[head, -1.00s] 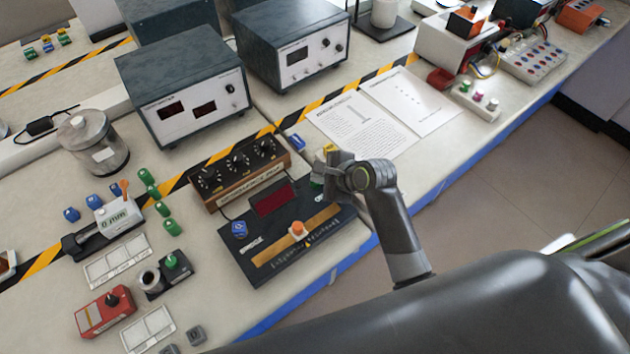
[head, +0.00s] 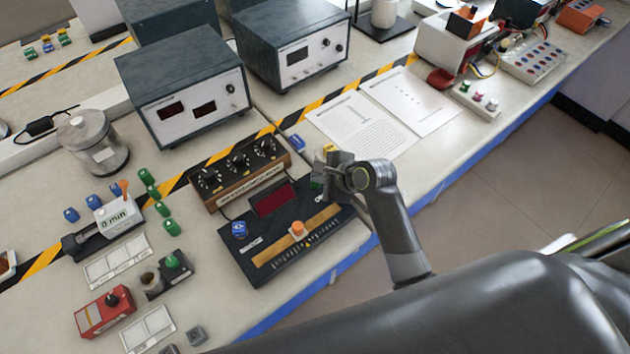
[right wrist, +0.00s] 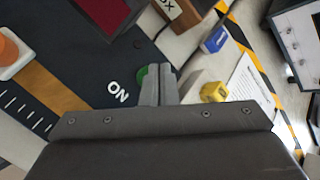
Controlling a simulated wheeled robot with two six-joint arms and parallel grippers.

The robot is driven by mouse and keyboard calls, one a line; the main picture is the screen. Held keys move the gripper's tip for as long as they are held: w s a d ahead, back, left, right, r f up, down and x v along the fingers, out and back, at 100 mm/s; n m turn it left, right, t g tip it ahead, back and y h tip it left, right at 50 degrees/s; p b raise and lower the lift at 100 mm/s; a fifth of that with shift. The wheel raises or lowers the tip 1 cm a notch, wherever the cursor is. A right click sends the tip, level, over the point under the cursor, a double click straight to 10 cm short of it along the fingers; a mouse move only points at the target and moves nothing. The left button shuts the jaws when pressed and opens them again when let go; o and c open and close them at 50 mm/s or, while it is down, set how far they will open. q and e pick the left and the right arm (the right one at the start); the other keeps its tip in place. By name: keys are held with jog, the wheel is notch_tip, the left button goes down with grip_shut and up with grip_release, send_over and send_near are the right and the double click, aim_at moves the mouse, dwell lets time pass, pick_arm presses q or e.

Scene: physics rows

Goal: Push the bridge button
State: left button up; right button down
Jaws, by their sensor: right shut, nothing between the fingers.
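The bridge panel (head: 262,262) is a flat black unit near the table's front edge, with a dark red display, an orange-knobbed slider and a blue knob. A green button (right wrist: 141,76) beside the white word ON shows in the right wrist view, partly hidden by my fingers. My right gripper (right wrist: 160,84) is shut and empty, its tips overlapping the button's edge in that view. I cannot tell whether they touch it. In the head view my right gripper (head: 328,178) is over the panel's right end and largely covers the button. My left gripper is not in view.
A wooden-sided dial box (head: 240,172) stands behind the panel. A blue block (head: 298,142) and a yellow block (head: 330,148) lie close to my right gripper. Paper sheets (head: 365,125) lie behind it. Small parts crowd the table at left.

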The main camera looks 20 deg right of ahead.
aim_at(320, 185)
jog(key=shift+f, duration=0.25)
dwell(0.3)
jog(key=shift+f, duration=0.2)
jog(key=shift+p, duration=0.35)
jog(key=shift+r+p, duration=0.35)
jog(key=shift+p, duration=0.5)
notch_tip(320, 185, up, 6)
jog(key=p, duration=0.7)
jog(key=shift+r, duration=0.1)
